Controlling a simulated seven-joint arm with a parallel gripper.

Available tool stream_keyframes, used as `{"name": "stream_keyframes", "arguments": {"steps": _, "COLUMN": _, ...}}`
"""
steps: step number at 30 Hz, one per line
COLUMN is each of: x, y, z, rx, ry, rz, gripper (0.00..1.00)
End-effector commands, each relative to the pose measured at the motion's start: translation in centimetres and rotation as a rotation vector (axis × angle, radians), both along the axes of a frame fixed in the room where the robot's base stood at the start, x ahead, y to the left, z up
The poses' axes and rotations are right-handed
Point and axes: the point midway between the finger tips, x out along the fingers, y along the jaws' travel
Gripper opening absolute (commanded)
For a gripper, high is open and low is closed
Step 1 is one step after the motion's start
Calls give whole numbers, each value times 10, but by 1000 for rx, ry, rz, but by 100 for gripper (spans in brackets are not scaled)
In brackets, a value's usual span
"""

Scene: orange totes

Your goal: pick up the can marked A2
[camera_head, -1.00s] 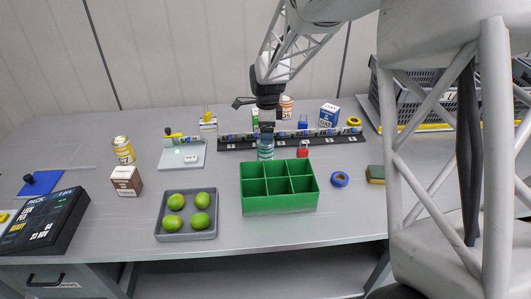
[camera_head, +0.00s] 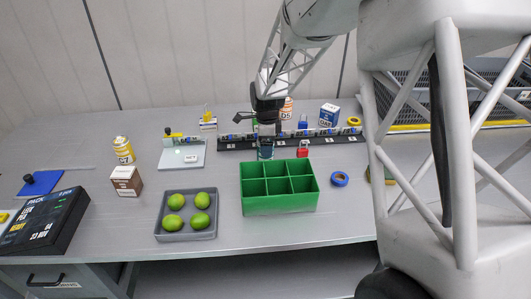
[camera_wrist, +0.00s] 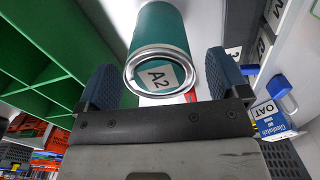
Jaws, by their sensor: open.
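The can marked A2 (camera_wrist: 160,42) is teal with a silver rim. In the wrist view its lid faces me, with a white A2 label. My gripper (camera_wrist: 165,82) is open, with one blue-grey finger on each side of the lid. A gap shows between each finger and the can. In the head view the can (camera_head: 265,151) stands just behind the green divided box, and my gripper (camera_head: 266,130) is directly over it, hiding its top.
The green box (camera_head: 280,203) with empty compartments is close in front of the can. A red object (camera_head: 303,149) stands to its right. A dark rail (camera_head: 345,136) with labels runs behind. A grey tray (camera_head: 187,236) of limes lies front left.

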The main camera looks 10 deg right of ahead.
Motion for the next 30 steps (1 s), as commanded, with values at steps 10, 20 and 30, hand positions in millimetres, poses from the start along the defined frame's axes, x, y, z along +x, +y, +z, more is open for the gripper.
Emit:
{"name": "stream_keyframes", "arguments": {"steps": 10, "x": 0, "y": 0, "z": -20, "rx": 0, "ry": -1, "rz": 0, "gripper": 93}}
{"name": "stream_keyframes", "arguments": {"steps": 20, "x": 0, "y": 0, "z": -20, "rx": 0, "ry": -1, "rz": 0, "gripper": 93}}
{"name": "stream_keyframes", "arguments": {"steps": 30, "x": 0, "y": 0, "z": -20, "rx": 0, "ry": -1, "rz": 0, "gripper": 62}}
